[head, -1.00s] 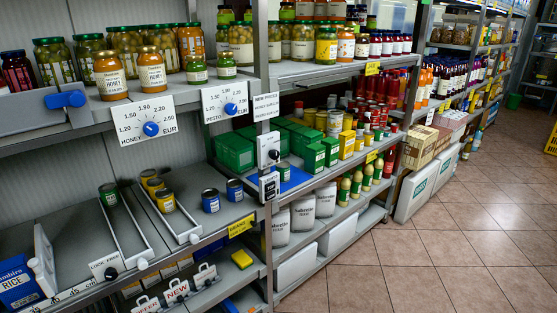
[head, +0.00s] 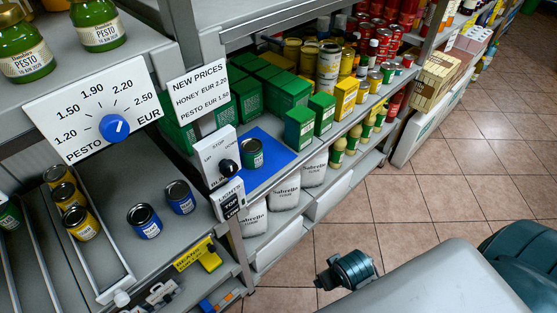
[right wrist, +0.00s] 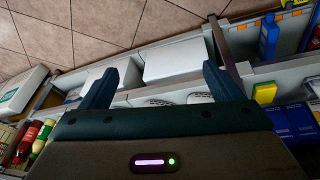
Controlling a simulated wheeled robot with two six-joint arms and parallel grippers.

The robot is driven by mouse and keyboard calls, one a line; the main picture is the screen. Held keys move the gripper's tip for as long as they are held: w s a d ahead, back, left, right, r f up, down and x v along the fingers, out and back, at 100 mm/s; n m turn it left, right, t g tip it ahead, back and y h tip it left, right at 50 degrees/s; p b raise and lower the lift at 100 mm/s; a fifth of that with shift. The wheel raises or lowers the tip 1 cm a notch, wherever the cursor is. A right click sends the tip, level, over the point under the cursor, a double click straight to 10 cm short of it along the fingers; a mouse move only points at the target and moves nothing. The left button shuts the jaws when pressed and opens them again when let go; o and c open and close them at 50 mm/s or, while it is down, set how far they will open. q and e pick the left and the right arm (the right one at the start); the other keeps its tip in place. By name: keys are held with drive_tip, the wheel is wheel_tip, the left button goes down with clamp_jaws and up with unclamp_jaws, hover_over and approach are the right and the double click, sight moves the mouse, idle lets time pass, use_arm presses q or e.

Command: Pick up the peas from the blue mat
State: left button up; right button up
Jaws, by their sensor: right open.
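The peas can (head: 251,153), small with a green and blue label, stands upright on the blue mat (head: 272,168) on the middle shelf, just right of the white switch panel. My right gripper (right wrist: 157,88) shows in the right wrist view, its two dark blue fingers apart and nothing between them. It faces the shelf fronts and the floor; I cannot make out the peas or the mat there. In the head view, parts of my right arm show at the bottom right, apart from the peas. My left gripper is in neither view.
Green boxes (head: 299,128) stand right behind and beside the mat. The switch panel (head: 221,158) rises at its left. White sacks (head: 283,192) stand on the shelf below. Blue cans (head: 144,221) and yellow cans (head: 80,223) stand further left. The tiled floor (head: 430,180) is open.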

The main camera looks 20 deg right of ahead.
drive_tip(key=w+a+r+m+t+y, duration=0.1)
drive_tip(key=w+a+r+m+t, duration=0.15)
drive_tip(key=r, duration=0.65)
drive_tip(key=m+t+y, duration=0.5)
drive_tip(key=m+t, duration=0.7)
drive_tip(key=m, duration=1.8)
approach(256, 154)
drive_tip(key=shift+g, duration=0.25)
drive_tip(key=x, duration=0.4)
drive_tip(key=shift+a, duration=0.25)
drive_tip(key=shift+m+h, duration=0.3)
drive_tip(key=shift+m, duration=0.25)
drive_tip(key=x, duration=0.5)
drive_tip(key=shift+w+d+r+p, duration=0.1)
drive_tip(key=shift+w+r+p, duration=0.05)
drive_tip(key=shift+w+p, duration=0.15)
drive_tip(key=shift+d+f+x, duration=0.15)
drive_tip(key=shift+d+x, duration=0.05)
drive_tip(key=shift+x, duration=1.15)
drive_tip(key=shift+d+f+x, duration=0.1)
drive_tip(key=shift+d+x, duration=0.05)
drive_tip(key=shift+x, duration=1.2)
drive_tip(key=shift+r, duration=0.1)
drive_tip(key=c, duration=1.2)
